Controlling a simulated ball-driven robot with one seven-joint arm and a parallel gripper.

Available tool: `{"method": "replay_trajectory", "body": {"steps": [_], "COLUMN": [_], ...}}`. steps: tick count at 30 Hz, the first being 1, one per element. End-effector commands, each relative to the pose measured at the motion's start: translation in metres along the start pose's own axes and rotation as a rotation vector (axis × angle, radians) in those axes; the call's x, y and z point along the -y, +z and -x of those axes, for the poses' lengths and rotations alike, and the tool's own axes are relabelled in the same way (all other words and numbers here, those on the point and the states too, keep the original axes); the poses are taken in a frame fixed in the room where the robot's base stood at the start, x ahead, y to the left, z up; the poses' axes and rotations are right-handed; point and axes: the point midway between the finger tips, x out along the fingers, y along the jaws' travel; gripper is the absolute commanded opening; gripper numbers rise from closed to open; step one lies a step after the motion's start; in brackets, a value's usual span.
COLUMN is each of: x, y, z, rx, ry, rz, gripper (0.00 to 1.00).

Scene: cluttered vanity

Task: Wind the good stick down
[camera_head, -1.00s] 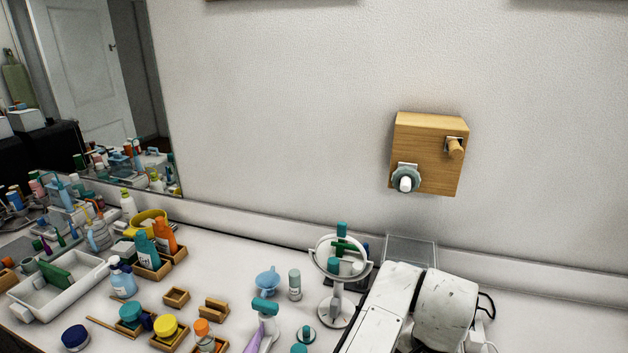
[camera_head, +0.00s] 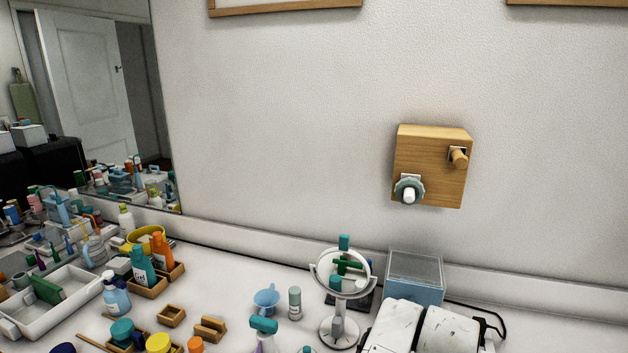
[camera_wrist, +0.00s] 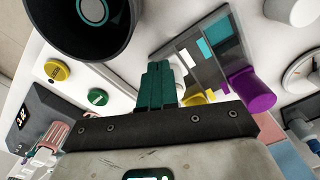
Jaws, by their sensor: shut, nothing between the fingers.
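My gripper (camera_wrist: 158,85) shows in the wrist view as two dark green fingers pressed together, with nothing between them. In the head view the gripper itself is not visible; only my white arm shows at the bottom. I cannot tell which thing is the good stick. A slim grey-green capped tube (camera_head: 295,303) stands upright on the counter, left of the round mirror. In the wrist view a purple cylinder (camera_wrist: 250,92) lies right of my fingers. A wooden box (camera_head: 432,165) on the wall bears a grey-green knob with a white centre (camera_head: 409,190) and a wooden peg (camera_head: 459,158).
A round stand mirror (camera_head: 340,275) and a clear-topped bluish box (camera_head: 415,278) stand near my arm. Bottles, jars and small wooden trays crowd the counter's left, beside a white tray (camera_head: 60,303). In the wrist view a large dark cup (camera_wrist: 90,15) is close at upper left.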

Motion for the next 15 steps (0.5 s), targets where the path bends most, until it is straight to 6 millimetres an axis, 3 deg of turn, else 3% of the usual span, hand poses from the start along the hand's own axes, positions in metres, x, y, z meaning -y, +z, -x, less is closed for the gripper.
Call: {"method": "replay_trajectory", "body": {"steps": [15], "x": [0.0019], "y": [-0.0047], "z": [0.0001], "rx": [-0.002], "ry": [0.000], "rz": [-0.001], "gripper": [0.00]}}
